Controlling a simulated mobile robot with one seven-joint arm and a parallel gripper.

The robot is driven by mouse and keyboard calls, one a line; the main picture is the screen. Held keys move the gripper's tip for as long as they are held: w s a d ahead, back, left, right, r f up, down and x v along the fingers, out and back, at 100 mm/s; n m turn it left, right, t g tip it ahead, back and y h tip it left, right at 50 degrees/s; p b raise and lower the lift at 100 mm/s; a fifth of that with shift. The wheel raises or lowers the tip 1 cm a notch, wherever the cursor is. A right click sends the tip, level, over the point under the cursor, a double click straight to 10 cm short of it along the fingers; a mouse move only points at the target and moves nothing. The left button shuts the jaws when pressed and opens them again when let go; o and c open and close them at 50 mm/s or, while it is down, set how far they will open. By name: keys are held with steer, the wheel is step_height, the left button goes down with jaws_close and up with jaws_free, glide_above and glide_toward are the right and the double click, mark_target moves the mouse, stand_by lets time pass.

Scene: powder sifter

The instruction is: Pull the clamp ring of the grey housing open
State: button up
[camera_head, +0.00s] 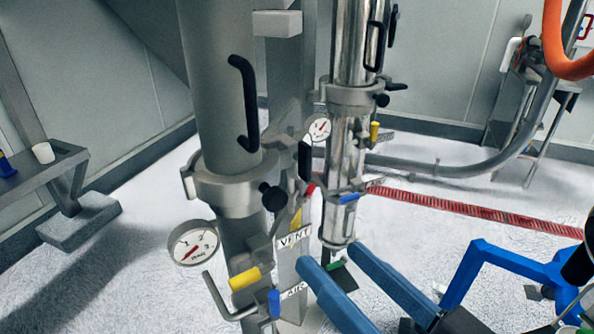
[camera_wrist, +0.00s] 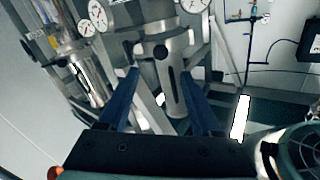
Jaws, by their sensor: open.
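The grey housing (camera_head: 227,80) is the matte grey column at left in the head view. Its clamp ring (camera_head: 222,187) circles it above the dial gauge, with a round black knob (camera_head: 273,196) on its right side. The ring looks closed. In the wrist view, which looks upside down, the clamp ring (camera_wrist: 178,42) and its black knob (camera_wrist: 161,52) are ahead, above the fingertips in the picture. My gripper (camera_head: 331,257) has two blue fingers. It is open and empty, right of and lower in the picture than the ring, apart from the knob. Its fingers also show in the wrist view (camera_wrist: 160,74).
A polished steel housing (camera_head: 342,150) with its own clamp ring (camera_head: 355,92) stands behind to the right. A dial gauge (camera_head: 194,243), a yellow-handled valve (camera_head: 245,278) and a VENT label (camera_head: 294,238) crowd the lower column. A grey bench (camera_head: 45,165) stands at left.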

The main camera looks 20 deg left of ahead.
mark_target(279, 203)
steer(key=p+x, duration=0.1)
steer(key=x, duration=1.1)
steer(key=shift+w+a, duration=0.1)
steer(key=shift+a, duration=0.15)
steer(key=shift+c, duration=0.2)
jaws_close()
stand_by(0.7)
